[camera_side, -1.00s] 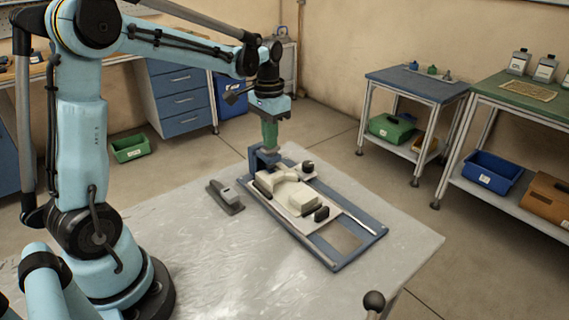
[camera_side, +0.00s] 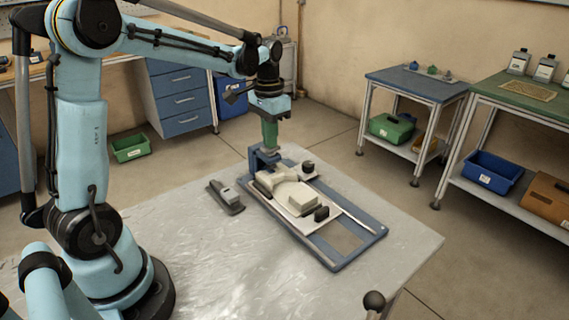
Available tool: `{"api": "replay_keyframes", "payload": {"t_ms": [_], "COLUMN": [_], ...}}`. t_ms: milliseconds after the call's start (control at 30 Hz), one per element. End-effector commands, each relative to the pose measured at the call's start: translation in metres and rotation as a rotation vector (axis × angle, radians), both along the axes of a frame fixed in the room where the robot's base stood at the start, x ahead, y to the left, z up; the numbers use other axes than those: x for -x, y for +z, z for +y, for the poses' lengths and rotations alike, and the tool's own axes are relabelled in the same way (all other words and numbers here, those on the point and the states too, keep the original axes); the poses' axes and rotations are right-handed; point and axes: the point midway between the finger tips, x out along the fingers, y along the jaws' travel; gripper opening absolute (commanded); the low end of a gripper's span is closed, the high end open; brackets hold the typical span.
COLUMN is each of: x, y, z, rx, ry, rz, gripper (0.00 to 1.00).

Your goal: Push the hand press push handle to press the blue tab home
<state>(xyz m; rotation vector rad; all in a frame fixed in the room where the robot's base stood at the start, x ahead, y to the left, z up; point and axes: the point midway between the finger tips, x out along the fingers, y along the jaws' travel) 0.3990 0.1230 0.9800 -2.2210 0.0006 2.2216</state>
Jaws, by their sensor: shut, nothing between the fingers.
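The hand press (camera_side: 345,258) is a long blue frame with rails, lying on the pale sheet-covered table. A white plate with cream parts (camera_side: 303,202) and black knobs (camera_side: 321,214) sits on its frame. A blue upright (camera_side: 254,160) stands at its far left end. My gripper (camera_side: 270,150), below a green section of my arm, points down at this upright end and is shut with nothing held. I cannot tell whether it touches the press. The push handle is not clearly distinguishable, and I cannot make out the blue tab.
A small grey device (camera_side: 226,197) with a dark base lies left of the press. A dark ball-topped knob (camera_side: 374,301) rises at the table's front edge. The table (camera_side: 220,270) is clear in front. Side benches with bins stand well away on the right.

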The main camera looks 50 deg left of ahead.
Motion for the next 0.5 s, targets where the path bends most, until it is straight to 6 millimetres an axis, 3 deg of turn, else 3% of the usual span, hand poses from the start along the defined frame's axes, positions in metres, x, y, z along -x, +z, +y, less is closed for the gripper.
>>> {"api": "replay_keyframes", "payload": {"t_ms": [500], "x": [0.000], "y": [0.046], "z": [0.000], "rx": [0.000], "ry": [0.000], "rz": [0.000], "gripper": [0.00]}}
